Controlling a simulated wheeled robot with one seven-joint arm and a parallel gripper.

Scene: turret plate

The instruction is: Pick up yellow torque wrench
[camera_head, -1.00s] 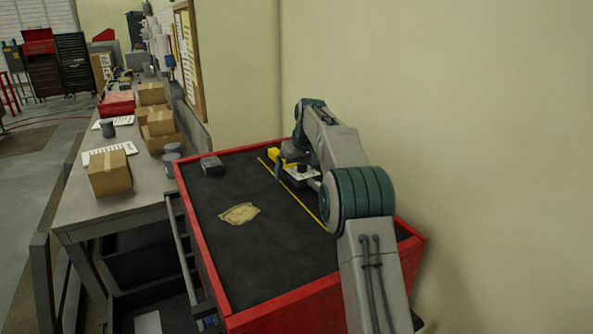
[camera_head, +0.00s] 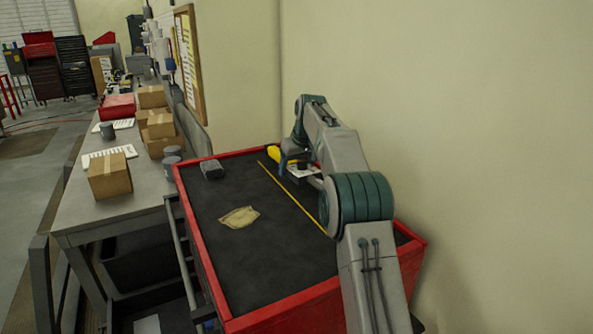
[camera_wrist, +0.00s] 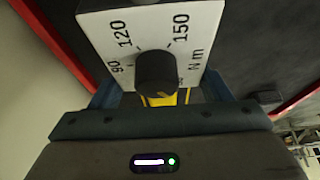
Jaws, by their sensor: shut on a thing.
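The yellow torque wrench (camera_head: 273,153) shows at the far end of the red-rimmed cart top, mostly hidden behind my arm. In the wrist view, a yellow part of it (camera_wrist: 165,98) lies between my fingers. A white scale plate (camera_wrist: 122,36) marked 90, 120, 150 and N m, with a black knob (camera_wrist: 156,74), stands in front of it; whether it is part of the wrench I cannot tell. My gripper (camera_wrist: 160,92) is shut on the wrench. Its fingertips are largely hidden by the plate. Whether the wrench touches the cart top is unclear.
The cart's dark top (camera_head: 265,270) has a raised red rim. A tan cloth-like piece (camera_head: 239,217) and a small grey object (camera_head: 211,169) lie on it, beside a thin yellow line (camera_head: 290,195). A workbench with cardboard boxes (camera_head: 110,176) stands left; a wall is close on the right.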

